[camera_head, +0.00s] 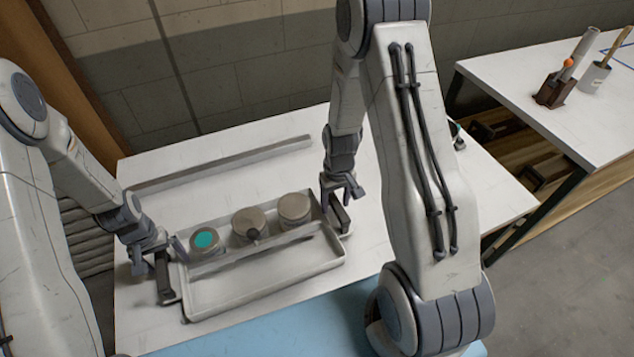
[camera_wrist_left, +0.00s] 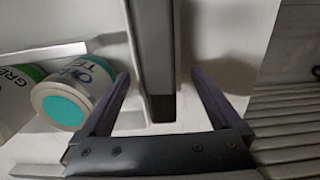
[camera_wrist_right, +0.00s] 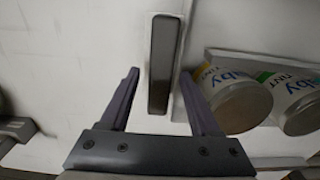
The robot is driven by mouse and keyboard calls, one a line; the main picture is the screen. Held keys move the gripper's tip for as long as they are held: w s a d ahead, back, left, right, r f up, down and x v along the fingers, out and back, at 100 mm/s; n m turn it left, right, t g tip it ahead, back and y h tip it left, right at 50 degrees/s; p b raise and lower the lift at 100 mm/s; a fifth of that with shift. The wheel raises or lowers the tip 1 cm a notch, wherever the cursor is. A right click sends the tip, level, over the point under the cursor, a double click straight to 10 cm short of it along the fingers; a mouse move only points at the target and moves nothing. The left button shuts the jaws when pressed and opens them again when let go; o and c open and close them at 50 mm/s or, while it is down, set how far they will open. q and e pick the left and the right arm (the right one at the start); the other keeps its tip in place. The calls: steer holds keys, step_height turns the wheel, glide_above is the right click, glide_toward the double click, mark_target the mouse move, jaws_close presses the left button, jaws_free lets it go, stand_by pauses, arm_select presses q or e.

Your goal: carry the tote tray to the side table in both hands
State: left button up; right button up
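The tote tray (camera_head: 262,287) is a grey metal tray on the white worktable in the head view, with a lengthwise divider and a dark handle at each end. Several-sized view aside, three round cans stand in its back half: a teal-lidded can (camera_head: 204,240), a middle can (camera_head: 246,219) and a right can (camera_head: 294,208). My left gripper (camera_wrist_left: 160,75) is open, with its fingers on either side of the left handle (camera_wrist_left: 155,50). My right gripper (camera_wrist_right: 160,72) is open, with its fingers on either side of the right handle (camera_wrist_right: 165,60). Finger contact is not clear.
A long grey bar (camera_head: 225,163) lies behind the tray. My right arm hides part of the worktable.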

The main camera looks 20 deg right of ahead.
arm_select(q)
steer(key=shift+r, duration=0.1)
step_height(320, 180, up, 12)
steer(key=shift+f, duration=0.25)
steer(key=shift+r, duration=0.15)
arm_select(e)
steer(key=shift+r, duration=0.2)
step_height(320, 180, up, 12)
steer(key=shift+f, duration=0.15)
stand_by(0.4)
